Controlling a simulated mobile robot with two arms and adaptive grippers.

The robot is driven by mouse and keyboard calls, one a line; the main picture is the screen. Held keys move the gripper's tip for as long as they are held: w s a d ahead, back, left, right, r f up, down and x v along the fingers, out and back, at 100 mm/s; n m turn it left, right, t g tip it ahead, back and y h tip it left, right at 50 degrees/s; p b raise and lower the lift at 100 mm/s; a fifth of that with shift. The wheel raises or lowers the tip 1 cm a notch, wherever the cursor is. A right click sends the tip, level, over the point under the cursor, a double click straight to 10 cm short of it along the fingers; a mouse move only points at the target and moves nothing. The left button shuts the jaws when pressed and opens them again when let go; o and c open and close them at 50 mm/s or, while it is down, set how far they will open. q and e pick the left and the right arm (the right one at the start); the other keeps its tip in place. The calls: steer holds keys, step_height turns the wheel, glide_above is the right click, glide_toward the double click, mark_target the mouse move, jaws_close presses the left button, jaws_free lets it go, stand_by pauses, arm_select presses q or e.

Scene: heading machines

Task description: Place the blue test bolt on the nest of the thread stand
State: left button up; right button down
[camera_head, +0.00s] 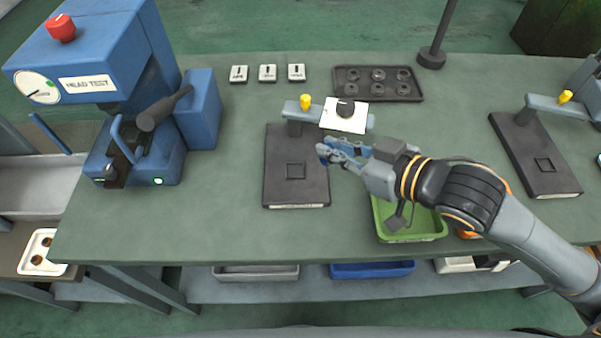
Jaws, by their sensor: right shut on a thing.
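My right gripper (326,152) comes in from the right and is shut on a small blue piece, the blue test bolt (322,149), mostly hidden by the fingers. It hangs just right of the middle stand's dark base plate (279,192), near the stand's arm. That plate has a square nest (295,171) in its middle, which looks empty. A similar stand with a dark plate (520,150) and a square nest (544,165) stands at the right. The labels on the plates' front edges are too small to read. My left gripper is not in view.
A blue head test press (105,60) stands at the left. A dark tray (348,92) with several ring-shaped seats and several small label blocks (268,73) lie at the back. A green bin (412,236) is below my right forearm. The table's left middle is clear.

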steer(key=w+a+f, duration=0.1)
steer(key=f, duration=0.1)
steer(key=w+a+f, duration=0.3)
steer(key=a+f, duration=0.1)
steer(key=shift+w+p, duration=0.3)
steer(key=shift+p, duration=0.1)
steer(key=shift+w+a+f, duration=0.1)
steer(key=shift+f, duration=0.1)
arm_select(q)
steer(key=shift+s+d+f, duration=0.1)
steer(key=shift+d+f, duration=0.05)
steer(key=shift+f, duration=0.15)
arm_select(e)
steer(key=shift+w+a+f, duration=0.1)
steer(key=shift+f, duration=0.85)
steer(key=shift+w+a+f, duration=0.1)
steer(key=shift+f, duration=0.8)
steer(key=shift+f, duration=0.15)
steer(key=c, duration=1.4)
jaws_free()
steer(key=shift+c, duration=0.2)
